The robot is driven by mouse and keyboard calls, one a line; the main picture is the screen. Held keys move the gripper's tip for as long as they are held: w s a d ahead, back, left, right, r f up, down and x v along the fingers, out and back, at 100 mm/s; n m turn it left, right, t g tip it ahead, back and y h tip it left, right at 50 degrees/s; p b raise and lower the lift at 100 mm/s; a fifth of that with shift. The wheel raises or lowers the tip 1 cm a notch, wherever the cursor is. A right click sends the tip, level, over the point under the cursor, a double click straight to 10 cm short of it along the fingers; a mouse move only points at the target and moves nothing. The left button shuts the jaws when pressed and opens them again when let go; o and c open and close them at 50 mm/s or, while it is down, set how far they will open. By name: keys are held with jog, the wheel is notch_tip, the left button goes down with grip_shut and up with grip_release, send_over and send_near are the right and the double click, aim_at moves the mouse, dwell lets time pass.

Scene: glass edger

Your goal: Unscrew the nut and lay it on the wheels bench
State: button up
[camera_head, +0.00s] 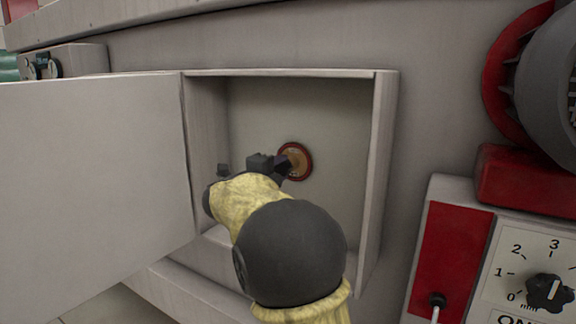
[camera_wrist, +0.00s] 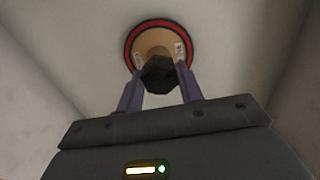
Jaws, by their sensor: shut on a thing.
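A round wheel with a red rim and a tan middle (camera_head: 299,150) is on the back wall of an open compartment in the machine. It also shows in the wrist view (camera_wrist: 152,42). A dark nut (camera_wrist: 159,75) sits in front of the wheel's centre. My gripper (camera_wrist: 160,76) is shut on the nut, with one finger on each side of it. I cannot tell whether the nut still touches the wheel. The wheels bench is not in view.
The compartment's walls (camera_head: 384,150) close in around my arm. Its door (camera_head: 95,180) stands open to the left. A control panel with a knob (camera_head: 549,291) and a red plate is at the lower right, below a grey motor (camera_head: 550,85).

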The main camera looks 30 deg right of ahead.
aim_at(280, 169)
jog(key=n+p, duration=0.2)
jog(key=p, duration=0.1)
jog(key=n+p, duration=0.2)
jog(key=shift+r+n+p, duration=0.2)
jog(key=shift+n+p, duration=0.1)
jog(key=shift+p, duration=0.1)
jog(key=n+p, duration=0.4)
jog(key=p, duration=0.2)
jog(key=shift+n, duration=0.4)
jog(key=n+p, duration=0.3)
jog(key=p, duration=0.2)
jog(key=n+p, duration=0.4)
jog(key=p, duration=0.1)
jog(key=shift+p, duration=0.4)
jog(key=shift+f+n, duration=0.25)
jog(key=shift+n, duration=0.05)
jog(key=shift+a, duration=0.1)
jog(key=shift+s+a, duration=0.4)
jog(key=shift+a, duration=0.1)
jog(key=shift+v, duration=1.75)
